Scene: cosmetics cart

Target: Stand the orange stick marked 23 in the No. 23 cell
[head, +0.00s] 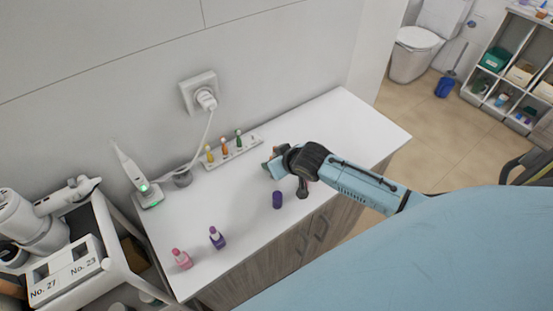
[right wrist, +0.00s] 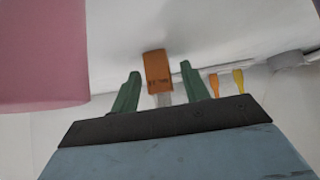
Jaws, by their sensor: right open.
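My right gripper (head: 270,166) is over the back part of the white counter, right of a small rack. In the right wrist view its two green fingers (right wrist: 160,88) are spread apart. An orange stick (right wrist: 158,68) with small dark print, too blurred to read, shows in the gap between them, with no clear contact. My arm mostly hides that spot in the head view. The white two-cell box (head: 66,272) on the cart at left has labels No. 27 and No. 23; its No. 23 cell (head: 80,249) looks empty. My left gripper is not in view.
The white rack (head: 252,146) holds small yellow, orange and green-topped items. A purple item (head: 277,200), a purple bottle (head: 217,238) and a pink bottle (head: 182,259) stand along the counter front. A corded device (head: 148,190) stands at the counter's left. The counter's middle is clear.

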